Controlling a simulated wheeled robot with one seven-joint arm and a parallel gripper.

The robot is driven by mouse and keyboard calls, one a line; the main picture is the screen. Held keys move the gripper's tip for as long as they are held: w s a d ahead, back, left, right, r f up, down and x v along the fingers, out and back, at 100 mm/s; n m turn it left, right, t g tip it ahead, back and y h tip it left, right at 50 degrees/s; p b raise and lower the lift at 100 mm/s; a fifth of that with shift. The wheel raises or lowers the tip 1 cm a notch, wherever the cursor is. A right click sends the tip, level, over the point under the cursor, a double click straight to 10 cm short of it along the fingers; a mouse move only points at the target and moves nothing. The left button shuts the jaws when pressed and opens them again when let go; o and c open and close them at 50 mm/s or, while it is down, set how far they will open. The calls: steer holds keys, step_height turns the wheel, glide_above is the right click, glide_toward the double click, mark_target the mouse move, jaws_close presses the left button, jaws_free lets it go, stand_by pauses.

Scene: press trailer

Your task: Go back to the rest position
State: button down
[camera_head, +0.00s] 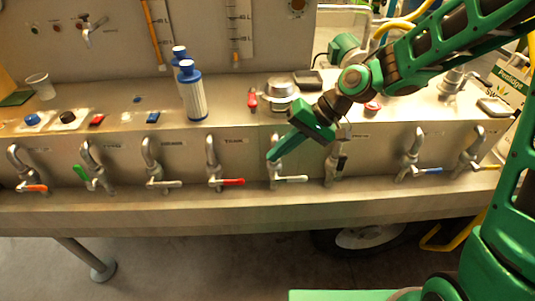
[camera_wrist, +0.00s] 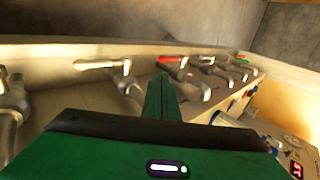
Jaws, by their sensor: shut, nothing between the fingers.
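My green gripper (camera_head: 284,150) is in front of the trailer's tap panel, right of centre in the head view. Its tip is at the upper pipe of a tap with a pale lever (camera_head: 291,179); I cannot tell whether it touches. In the wrist view my gripper (camera_wrist: 160,100) shows as closed green fingers pointing at the row of taps, with nothing between them. A tap with a pale lever (camera_wrist: 98,64) is left of the fingers there, and a red-lever tap (camera_wrist: 171,60) is just beyond them. My arm reaches in from the upper right.
Several taps line the panel, among them a red-lever tap (camera_head: 227,181) and a blue-lever tap (camera_head: 428,170). On the counter stand blue-capped white cylinders (camera_head: 193,92), a metal pot (camera_head: 282,93) and a clear cup (camera_head: 41,87). A wheel (camera_head: 365,238) is under the trailer.

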steer(key=shift+d, duration=0.1)
stand_by(0.4)
steer(key=s+d+r+t+h, duration=0.2)
steer(key=d+r+h, duration=0.1)
steer(key=d, duration=0.6)
steer(key=s+d+r+m+t+h, duration=0.1)
steer(key=d+r+h, duration=0.1)
steer(key=d, duration=0.7)
steer(key=s+d+r+t+h, duration=0.2)
steer(key=d+r+h, duration=0.1)
steer(key=d, duration=0.6)
steer(key=s+d+f+m+g, duration=0.2)
steer(key=s+d+m+g, duration=0.2)
steer(key=s+d, duration=0.9)
steer(key=s+m, duration=0.2)
steer(key=s, duration=0.2)
steer(key=shift+s+m, duration=0.15)
steer(key=shift+m, duration=0.15)
